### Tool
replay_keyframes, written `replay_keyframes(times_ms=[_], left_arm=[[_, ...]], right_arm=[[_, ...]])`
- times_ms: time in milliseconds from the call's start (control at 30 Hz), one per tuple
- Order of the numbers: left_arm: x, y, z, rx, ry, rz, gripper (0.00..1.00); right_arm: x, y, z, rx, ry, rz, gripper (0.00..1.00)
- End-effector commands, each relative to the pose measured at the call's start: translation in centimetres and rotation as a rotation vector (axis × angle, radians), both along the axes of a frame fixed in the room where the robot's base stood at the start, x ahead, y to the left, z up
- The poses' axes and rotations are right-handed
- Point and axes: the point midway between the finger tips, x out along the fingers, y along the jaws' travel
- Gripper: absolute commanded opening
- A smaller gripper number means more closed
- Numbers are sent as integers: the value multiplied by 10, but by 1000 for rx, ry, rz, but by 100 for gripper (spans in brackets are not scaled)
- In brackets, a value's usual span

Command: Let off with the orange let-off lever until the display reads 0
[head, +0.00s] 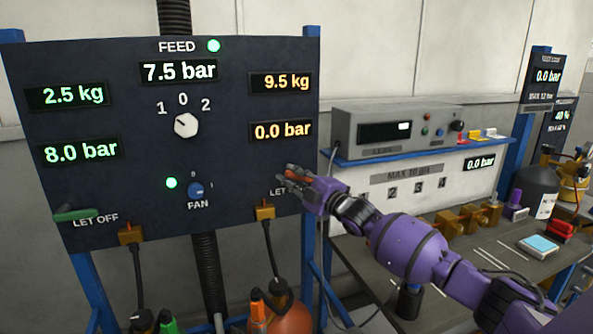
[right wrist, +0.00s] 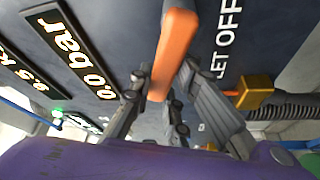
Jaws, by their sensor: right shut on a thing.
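The orange let-off lever (right wrist: 172,55) juts from the dark panel (head: 110,190) beside its "LET OFF" lettering. My right gripper (head: 290,178) is at the lever on the panel's right side, its fingers shut on the lever; it also shows in the right wrist view (right wrist: 165,95). Most of the lever is hidden by the fingers in the head view. The orange display (head: 283,131) above it reads 0.0 bar; it also shows in the right wrist view (right wrist: 75,50). My left gripper is not in view.
A green let-off lever (head: 75,213) is at the panel's lower left, below a display (head: 80,151) reading 8.0 bar. A brass fitting (head: 265,212) with a hose is just below my right gripper. A bench (head: 450,255) with brass parts stands at the right.

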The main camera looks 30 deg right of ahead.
Motion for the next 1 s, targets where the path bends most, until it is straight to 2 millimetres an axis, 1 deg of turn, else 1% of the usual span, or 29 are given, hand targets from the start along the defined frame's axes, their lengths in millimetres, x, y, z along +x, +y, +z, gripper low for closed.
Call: replay_keyframes(times_ms=[200, 500, 700, 1000], left_arm=[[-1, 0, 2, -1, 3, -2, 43], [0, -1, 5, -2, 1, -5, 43], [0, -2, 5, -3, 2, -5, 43], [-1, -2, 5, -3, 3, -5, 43]], right_arm=[[1, 3, -9, -170, 40, 1, 0], [1, 4, -19, -319, 75, 0, 0], [1, 5, -23, -360, 86, 1, 0], [1, 5, -25, -372, 90, 1, 0]])
